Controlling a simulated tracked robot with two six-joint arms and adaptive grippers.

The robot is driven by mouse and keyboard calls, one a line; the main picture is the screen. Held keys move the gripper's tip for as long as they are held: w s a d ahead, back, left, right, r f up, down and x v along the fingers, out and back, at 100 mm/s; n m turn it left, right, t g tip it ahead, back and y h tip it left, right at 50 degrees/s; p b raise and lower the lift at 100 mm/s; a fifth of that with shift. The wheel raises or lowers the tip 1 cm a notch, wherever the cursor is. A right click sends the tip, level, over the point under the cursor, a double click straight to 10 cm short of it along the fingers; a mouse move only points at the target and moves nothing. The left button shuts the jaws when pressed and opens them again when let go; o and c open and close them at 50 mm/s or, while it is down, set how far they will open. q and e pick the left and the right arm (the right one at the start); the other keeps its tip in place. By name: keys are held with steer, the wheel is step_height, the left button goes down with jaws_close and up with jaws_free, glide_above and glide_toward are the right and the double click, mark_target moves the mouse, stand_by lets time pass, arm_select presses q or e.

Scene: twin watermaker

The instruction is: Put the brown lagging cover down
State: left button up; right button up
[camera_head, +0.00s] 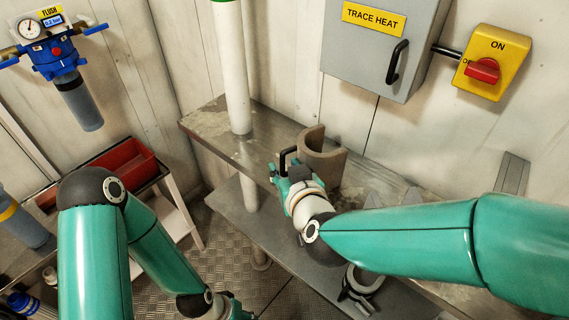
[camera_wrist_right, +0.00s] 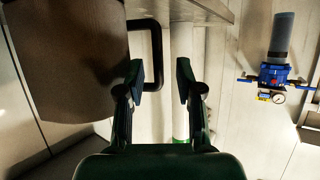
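The brown lagging cover (camera_head: 328,165), a curved half-shell with a black handle (camera_head: 288,158) on its left side, stands upright on the grey upper shelf (camera_head: 235,148). It also fills the upper left of the right wrist view (camera_wrist_right: 70,60). My right gripper (camera_head: 282,172) is beside the cover at its handle side. In the wrist view its fingers (camera_wrist_right: 161,78) are apart with nothing clamped between them; the handle (camera_wrist_right: 157,50) shows near the left finger. My left gripper (camera_head: 235,308) is only partly in view at the bottom edge, its fingers cut off.
A white post (camera_head: 232,70) rises left of the cover. A trace heat box (camera_head: 385,45) and a yellow switch with a red knob (camera_head: 482,70) are on the back wall. A grey clamp-like part (camera_head: 358,287) sits below. A red bin (camera_head: 120,165) stands at left.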

steer(key=p+v, duration=0.1)
steer(key=v, duration=0.7)
steer(key=shift+s, duration=0.3)
steer(key=shift+d, duration=0.2)
